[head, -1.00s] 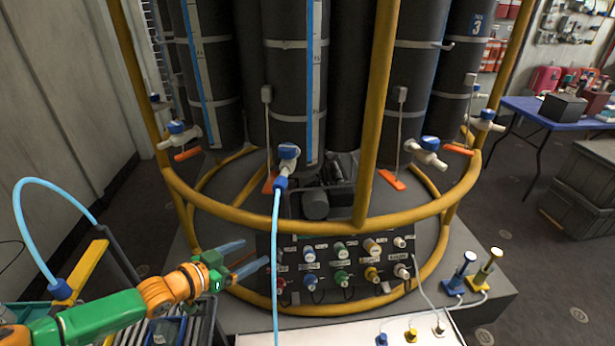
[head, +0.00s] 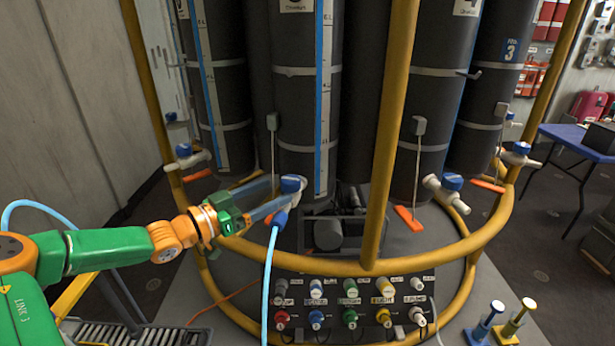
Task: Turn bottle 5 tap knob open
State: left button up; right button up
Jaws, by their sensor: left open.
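The front bottle (head: 296,110) is a dark cylinder with a blue level strip; the number on its label is cut off at the top edge. Its tap has a blue knob (head: 292,183), and a light blue hose (head: 267,270) hangs from its outlet. My left gripper (head: 279,193) reaches in from the left, its two translucent blue fingers apart. Their tips are at the left side of the knob and hide part of the tap; I cannot tell whether they touch it. My right gripper is not in view.
A yellow tubular frame (head: 395,130) surrounds the bottles, with an upright right of the tap and a ring below it. A panel of coloured knobs (head: 350,300) sits lower down. Other taps (head: 450,184) stand along the ring.

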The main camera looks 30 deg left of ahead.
aim_at(283, 186)
pick_arm(q)
jog(key=shift+w+d, duration=0.2)
jog(key=shift+w, duration=0.25)
jog(key=shift+w+r+p, duration=0.3)
jog(key=shift+r+p, duration=0.05)
jog(key=shift+p, duration=0.1)
jog(key=p+x, duration=0.3)
jog(key=shift+w, duration=0.3)
jog(key=shift+w+d+f, duration=0.2)
jog(key=shift+w+d, duration=0.1)
jog(key=shift+w, duration=0.15)
